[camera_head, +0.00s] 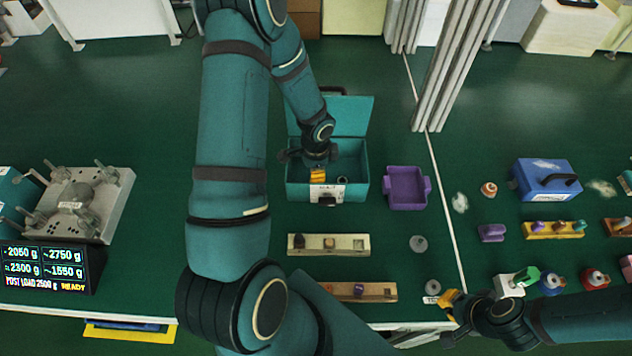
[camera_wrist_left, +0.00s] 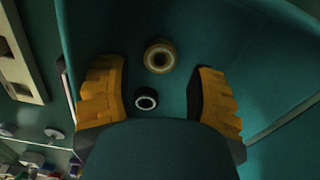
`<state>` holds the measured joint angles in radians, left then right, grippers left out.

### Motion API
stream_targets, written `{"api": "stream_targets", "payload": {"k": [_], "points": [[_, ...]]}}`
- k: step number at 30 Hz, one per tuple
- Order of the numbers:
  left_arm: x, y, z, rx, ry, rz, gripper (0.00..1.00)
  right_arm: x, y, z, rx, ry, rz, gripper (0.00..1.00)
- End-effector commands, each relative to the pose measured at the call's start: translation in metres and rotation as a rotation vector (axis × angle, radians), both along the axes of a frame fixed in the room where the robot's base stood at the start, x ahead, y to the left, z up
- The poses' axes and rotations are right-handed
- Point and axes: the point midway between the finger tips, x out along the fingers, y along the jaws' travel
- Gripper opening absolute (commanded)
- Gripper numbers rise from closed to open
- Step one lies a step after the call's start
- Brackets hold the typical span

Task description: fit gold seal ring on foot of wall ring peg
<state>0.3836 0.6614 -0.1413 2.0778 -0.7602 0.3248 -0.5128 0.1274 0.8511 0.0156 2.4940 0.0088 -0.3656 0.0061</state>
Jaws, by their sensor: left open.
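The gold seal ring (camera_wrist_left: 160,56) lies on the floor of the teal box (camera_head: 356,165). My left gripper (camera_head: 318,178) is inside the box opening, pointing down. In the left wrist view its yellow fingers (camera_wrist_left: 160,105) are open and apart, with the gold ring just beyond the tips and between them. A smaller black ring with a pale rim (camera_wrist_left: 146,98) lies nearer, also between the fingers. Two grey round-based pieces (camera_head: 418,243) (camera_head: 432,288) stand on the green table; I cannot tell whether either is the wall ring peg. My right gripper (camera_head: 451,304) is low at right; its finger gap is unclear.
A purple bin (camera_head: 407,187) stands right of the box. Two block rails (camera_head: 328,244) (camera_head: 345,291) lie in front of it. A metal fixture (camera_head: 85,203) and a display (camera_head: 48,268) are at left. A blue case (camera_head: 547,180) and small coloured parts are at right.

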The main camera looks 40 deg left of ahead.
Motion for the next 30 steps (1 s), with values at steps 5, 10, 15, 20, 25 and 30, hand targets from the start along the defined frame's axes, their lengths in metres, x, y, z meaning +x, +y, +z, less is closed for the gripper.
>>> {"api": "stream_targets", "payload": {"k": [5, 10, 15, 20, 25, 30], "points": [[0.001, -0.001, -0.028, -0.001, 0.002, -0.002, 0.57, -0.002, 0.0, -0.006, 0.001, 0.004, 0.004, 0.0], [0.001, 0.0, -0.036, 0.0, 0.0, 0.0, 0.57, -0.002, 0.0, -0.007, 0.002, 0.006, 0.004, 0.0], [0.001, 0.0, -0.035, 0.0, 0.0, 0.0, 0.57, -0.002, 0.0, -0.007, 0.001, 0.005, 0.004, 0.0], [0.001, 0.0, -0.035, 0.0, 0.0, 0.0, 0.14, -0.002, 0.0, -0.007, 0.001, 0.005, 0.004, 0.0], [0.001, 0.0, -0.035, -0.001, -0.001, 0.0, 0.06, -0.002, 0.0, -0.007, 0.001, 0.005, 0.004, 0.0], [0.001, -0.001, -0.035, -0.001, -0.001, 0.0, 0.06, -0.002, 0.0, -0.007, 0.001, 0.005, 0.004, 0.0]]}}
